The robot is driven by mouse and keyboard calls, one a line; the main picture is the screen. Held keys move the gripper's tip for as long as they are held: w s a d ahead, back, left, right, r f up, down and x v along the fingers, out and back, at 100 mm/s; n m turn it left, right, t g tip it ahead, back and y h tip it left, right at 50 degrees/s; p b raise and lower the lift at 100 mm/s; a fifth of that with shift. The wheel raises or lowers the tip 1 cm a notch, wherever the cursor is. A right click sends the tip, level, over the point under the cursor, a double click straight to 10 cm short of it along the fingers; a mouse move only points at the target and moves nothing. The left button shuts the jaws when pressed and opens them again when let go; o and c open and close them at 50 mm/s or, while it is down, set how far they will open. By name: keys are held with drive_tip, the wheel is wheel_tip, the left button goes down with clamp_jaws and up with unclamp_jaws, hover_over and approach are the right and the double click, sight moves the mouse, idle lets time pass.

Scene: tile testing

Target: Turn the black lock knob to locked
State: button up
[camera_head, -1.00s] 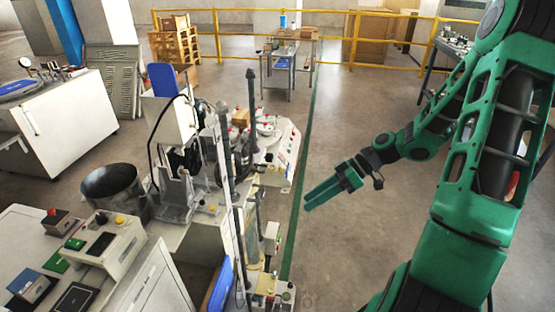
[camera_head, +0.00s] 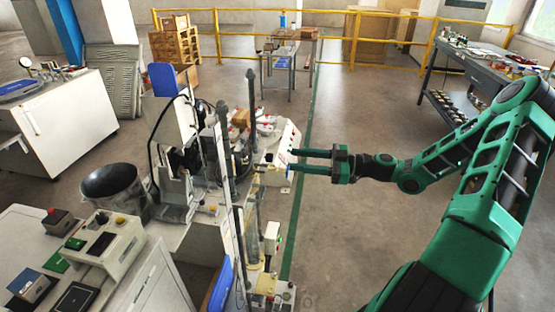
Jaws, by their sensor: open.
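My gripper (camera_head: 291,160) is open and empty, with its two green fingers pointing left and spread apart. Its fingertips are at the slanted front panel of a white machine (camera_head: 286,136), overlapping its right side in the picture. I cannot tell whether they touch it. Small red and dark controls show on this panel, but they are too small to tell apart. I cannot make out the black lock knob or its setting for certain; the fingers cover part of the panel.
Posts and a clear guard stand left of the panel, beside a machine with a blue-topped head (camera_head: 161,78). A small control box (camera_head: 272,237) is below the gripper. A grey workbench (camera_head: 480,72) stands at the back right. The floor (camera_head: 350,225) right of the machine is clear.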

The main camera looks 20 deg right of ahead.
sight(269, 158)
drive_tip(key=x, duration=0.7)
drive_tip(key=shift+c, duration=0.4)
clamp_jaws()
